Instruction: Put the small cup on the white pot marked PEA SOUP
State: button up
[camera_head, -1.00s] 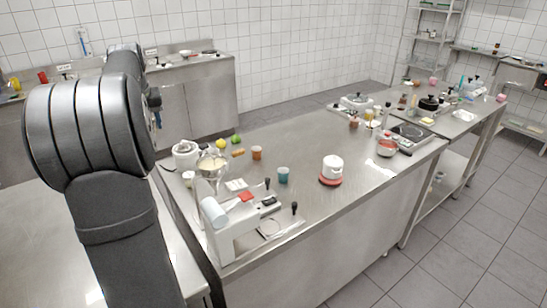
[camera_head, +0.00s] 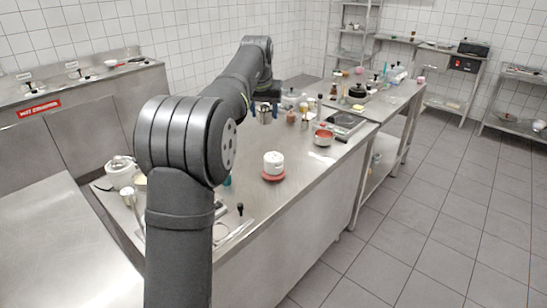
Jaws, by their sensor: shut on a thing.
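My gripper (camera_head: 265,104) is at the end of the outstretched arm, above the far part of the steel counter. It is shut on a small greyish cup (camera_head: 265,116), held below it; the fingers are small and partly hidden. A white pot (camera_head: 273,158) stands on a round red base nearer on the counter, below the gripper in the picture and apart from it. Another white pot (camera_head: 121,172) stands at the counter's left end, and a pale pot (camera_head: 290,98) at the far side. No PEA SOUP marking is legible on any of them.
A red bowl (camera_head: 323,138) and a hot plate (camera_head: 343,123) stand right of the gripper. Bottles and jars cluster behind them. A teal cup (camera_head: 227,181) is mostly hidden by my arm. The counter around the near white pot is largely clear.

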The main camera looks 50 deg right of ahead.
jog(key=s+d+m, duration=0.2)
jog(key=s+d, duration=0.5)
jog(key=s, duration=0.3)
send_over(275, 154)
jog(key=a, duration=0.1)
jog(key=shift+g, duration=0.4)
jog(key=f, duration=1.2)
jog(key=shift+s+a+f, duration=0.1)
jog(key=shift+s+a, duration=0.05)
jog(key=shift+s, duration=0.15)
jog(key=shift+f, duration=2)
jog(key=o, duration=0.5)
jog(key=shift+f, duration=0.2)
jog(key=o, duration=0.5)
jog(key=shift+c, duration=0.2)
jog(key=shift+r, duration=0.1)
